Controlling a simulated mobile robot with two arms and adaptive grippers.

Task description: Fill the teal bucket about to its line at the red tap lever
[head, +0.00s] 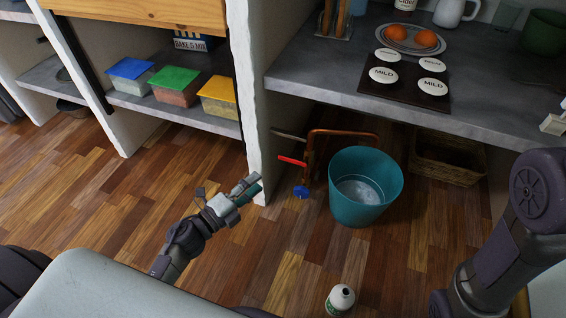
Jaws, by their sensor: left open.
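The teal bucket (342,204) stands upright on the floor under the counter. Inside it is a pale, whitish surface that looks like water low in the bucket; I cannot make out its line. A copper pipe (345,132) runs behind and above the bucket's rim; I cannot tell whether water is running from it. The red tap lever (291,161) sticks out to the left of the pipe, with a blue handle (300,192) below it. My left gripper (252,187) is open and empty, left of and apart from the red lever. My right gripper is out of view.
A white wall end (247,90) stands just left of the tap. A wicker basket (445,160) is right of the bucket. A white bottle (340,299) stands on the floor in front. The counter (310,80) overhangs the bucket. Floor (275,240) between gripper and bucket is clear.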

